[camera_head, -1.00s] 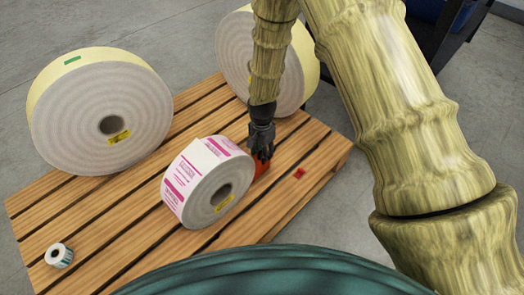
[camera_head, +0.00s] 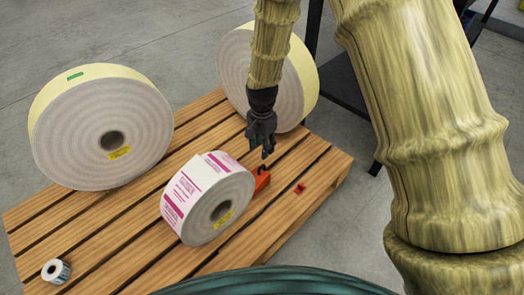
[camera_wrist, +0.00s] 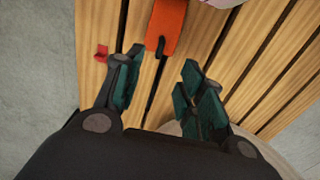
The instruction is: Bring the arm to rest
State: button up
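My gripper (camera_head: 262,145) hangs from my arm above the wooden pallet, just behind and to the right of the pink-and-white label roll (camera_head: 208,200). In the wrist view my gripper (camera_wrist: 160,88) has its two green-padded fingers spread apart with nothing between them. An orange object (camera_head: 262,179) lies on the pallet beside the label roll, close to the fingertips. It also shows in the wrist view (camera_wrist: 167,25), just beyond the fingers and apart from them.
The pallet (camera_head: 285,215) also carries two large plain rolls, one at left (camera_head: 100,135) and one at the back (camera_head: 250,75). A small roll (camera_head: 55,271) stands at front left. A small red piece (camera_head: 300,189) lies at right. Grey floor surrounds the pallet.

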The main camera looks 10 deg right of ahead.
jog(key=shift+r, duration=0.25)
jog(key=s+d+f+n+p, duration=0.1)
jog(key=s+f, duration=0.3)
jog(key=s, duration=0.1)
jog(key=s+d+f+n+p, duration=0.1)
jog(key=s+d+f+n, duration=0.1)
jog(key=s+f, duration=0.3)
jog(key=s+d+f+n+p, duration=0.1)
jog(key=s+d+f, duration=0.1)
jog(key=s+f, duration=0.2)
jog(key=shift+s+d+f+n, duration=0.15)
jog(key=shift+s+n, duration=0.05)
jog(key=shift+s, duration=0.3)
jog(key=shift+s+d+f+n, duration=0.1)
jog(key=shift+s+f+n, duration=0.1)
jog(key=shift+s, duration=0.25)
jog(key=s+d+f+n+p, duration=0.1)
jog(key=s+d+f+n, duration=0.15)
jog(key=s, duration=0.75)
jog(key=s+d+f+n+p, duration=0.1)
jog(key=s+d+n+p, duration=0.15)
jog(key=s, duration=0.85)
notch_tip(320, 180, up, 38)
jog(key=n+p, duration=0.1)
jog(key=p, duration=3.6)
jog(key=shift+s+a, duration=0.25)
jog(key=shift+a, duration=0.15)
